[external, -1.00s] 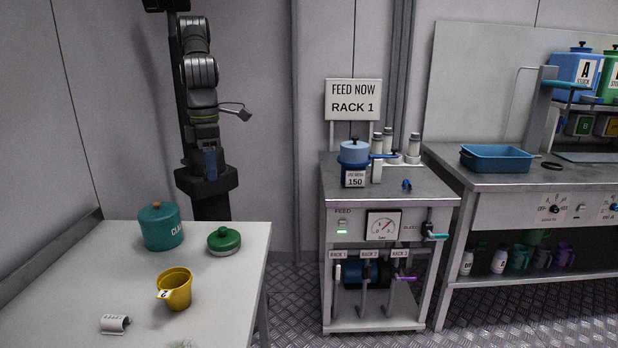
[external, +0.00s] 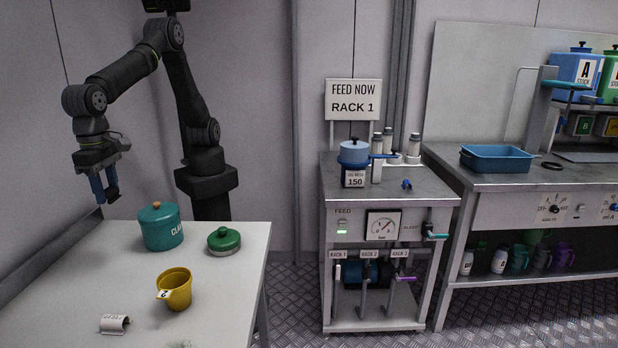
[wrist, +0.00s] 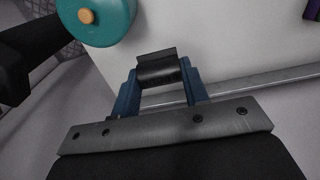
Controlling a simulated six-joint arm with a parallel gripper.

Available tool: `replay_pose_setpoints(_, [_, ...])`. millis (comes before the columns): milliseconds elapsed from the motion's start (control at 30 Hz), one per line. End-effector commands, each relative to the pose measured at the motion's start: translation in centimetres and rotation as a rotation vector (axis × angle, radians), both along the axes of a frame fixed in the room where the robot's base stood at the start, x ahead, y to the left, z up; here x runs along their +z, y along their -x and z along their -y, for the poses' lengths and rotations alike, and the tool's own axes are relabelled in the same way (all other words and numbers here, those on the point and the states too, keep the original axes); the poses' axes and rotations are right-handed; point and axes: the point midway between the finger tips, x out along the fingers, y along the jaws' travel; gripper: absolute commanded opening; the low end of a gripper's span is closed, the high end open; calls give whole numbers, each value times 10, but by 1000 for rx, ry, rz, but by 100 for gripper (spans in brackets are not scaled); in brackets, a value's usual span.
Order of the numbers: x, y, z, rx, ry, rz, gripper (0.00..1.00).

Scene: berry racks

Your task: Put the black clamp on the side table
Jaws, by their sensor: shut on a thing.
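My gripper (external: 104,187) is over the far left end of the side table (external: 100,290), above its back edge. It is shut on the black clamp (wrist: 158,70), which sits between the blue fingers in the wrist view. The black clamp (external: 112,190) also shows as a small dark shape at the fingertips in the external view. It is held in the air, apart from the tabletop. In the wrist view the pale table surface (wrist: 230,45) lies beyond the clamp.
A teal canister (external: 160,228) stands just right of my gripper; it also shows in the wrist view (wrist: 115,25). A green lid (external: 224,240), a yellow cup (external: 176,289) and a white curved label piece (external: 114,324) are on the table. The left part of the tabletop is clear.

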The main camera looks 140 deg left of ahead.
Motion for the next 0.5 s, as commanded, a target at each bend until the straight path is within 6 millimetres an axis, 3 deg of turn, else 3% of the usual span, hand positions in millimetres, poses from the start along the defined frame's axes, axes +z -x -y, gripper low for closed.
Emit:
replay_pose_setpoints(200, [-48,0,-1,0,-2,-2,20])
replay_pose_setpoints(333, [-63,-4,-2,2,0,0,20])
replay_pose_setpoints(500, [-83,-31,-12,6,-1,-1,20])
